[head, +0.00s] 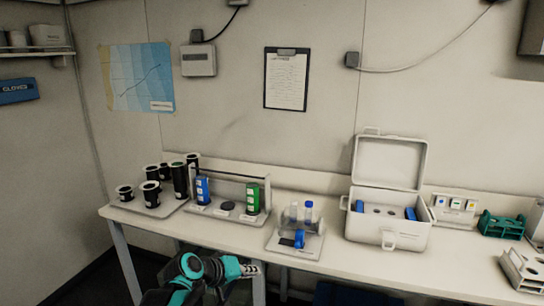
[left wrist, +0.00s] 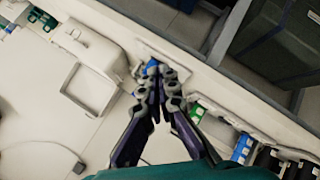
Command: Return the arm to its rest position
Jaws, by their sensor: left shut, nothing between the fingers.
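My left gripper (head: 252,269) shows at the bottom of the head view, in front of the bench's front edge and below the blue-lidded tubes' stand. It is shut and empty. In the left wrist view its dark fingers (left wrist: 158,88) meet at the tips, with a blue item showing just beyond them. My left arm is folded low, with its teal and dark links at the bottom of the head view. My right gripper is not in view.
The white bench (head: 343,262) holds a black-canister tray (head: 150,208), a rack with blue and green bottles (head: 228,214), a small stand with blue-capped tubes (head: 281,246), an open white case (head: 377,232) and a green rack (head: 502,226). The floor at left is clear.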

